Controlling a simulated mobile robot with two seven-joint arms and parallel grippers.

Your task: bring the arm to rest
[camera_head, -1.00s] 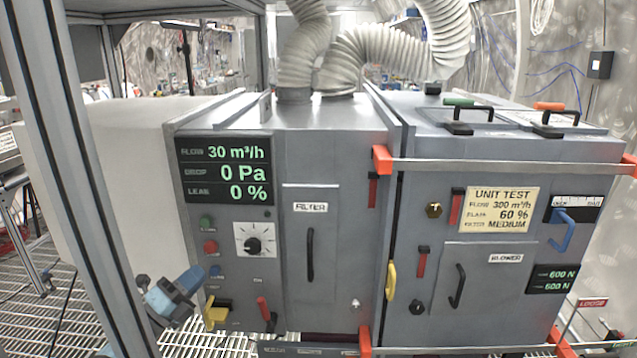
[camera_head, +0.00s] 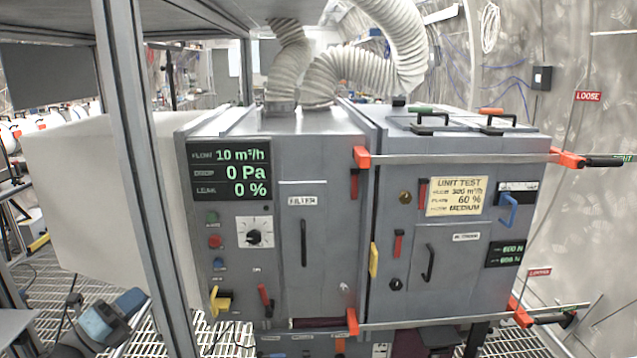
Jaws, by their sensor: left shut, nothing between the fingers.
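My left gripper (camera_head: 106,318), blue and grey, is low at the left of the head view. It is shut and empty, and its fingertips are hard to make out. It is apart from the grey filter unit (camera_head: 330,160), to the left of the unit's yellow handle (camera_head: 220,300) and behind or beside a steel post (camera_head: 140,150); I cannot tell the depth. My right gripper is not in view.
The unit's display (camera_head: 229,171) reads 10 m³/h, 0 Pa and 0 %. Orange clamp bars (camera_head: 460,157) run across the right part. White ribbed hoses (camera_head: 350,65) rise from the top. Grating floor (camera_head: 60,270) lies at the lower left.

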